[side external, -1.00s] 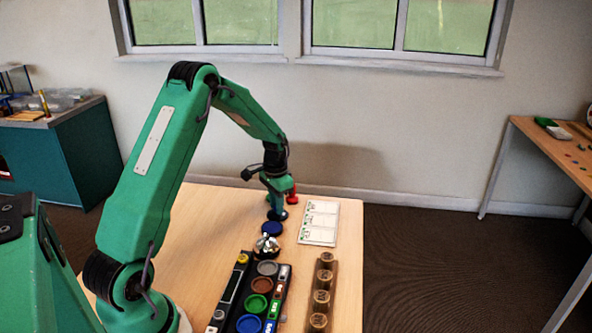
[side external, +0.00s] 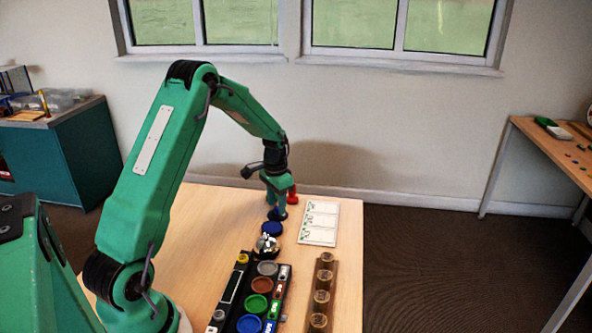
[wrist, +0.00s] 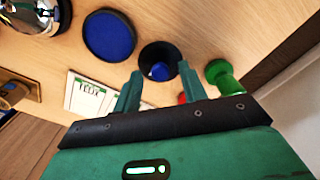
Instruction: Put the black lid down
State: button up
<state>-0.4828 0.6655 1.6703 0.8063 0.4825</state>
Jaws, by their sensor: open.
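The black lid (wrist: 150,52), a round black piece with a blue middle, lies flat on the wooden table in the wrist view. In the side view it shows as a small dark disc (side external: 276,214) below my gripper (side external: 279,206). In the wrist view my gripper (wrist: 159,71) is open, with its fingertips apart near the lid's lower edge and nothing held between them. How far the tips are above the table is hard to tell.
A blue disc with a dark rim (side external: 272,228) and a shiny chrome piece (side external: 267,245) stand nearby. Green (wrist: 220,75) and red (side external: 292,195) pieces are close to the fingers. A white card (side external: 318,222), a black tray (side external: 232,285) with coloured cups and a wooden rack (side external: 334,280) lie around.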

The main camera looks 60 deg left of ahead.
aim_at(277, 209)
notch_tip(277, 209, up, 12)
jog(key=shift+f, duration=0.25)
dwell(0.3)
dwell(0.5)
jog(key=s+d+r+t, duration=0.1)
jog(key=s+d+r, duration=0.3)
jog(key=d+r, duration=0.25)
jog(key=s+d+r+t, duration=0.2)
jog(key=s+d+r, duration=0.3)
jog(key=d, duration=0.3)
jog(key=s+d+t, duration=0.2)
jog(key=s+d, duration=0.6)
jog(key=s, duration=0.4)
jog(key=shift+s+d+f+t, duration=0.25)
jog(key=shift+s+d+t, duration=0.05)
jog(key=shift+s, duration=0.05)
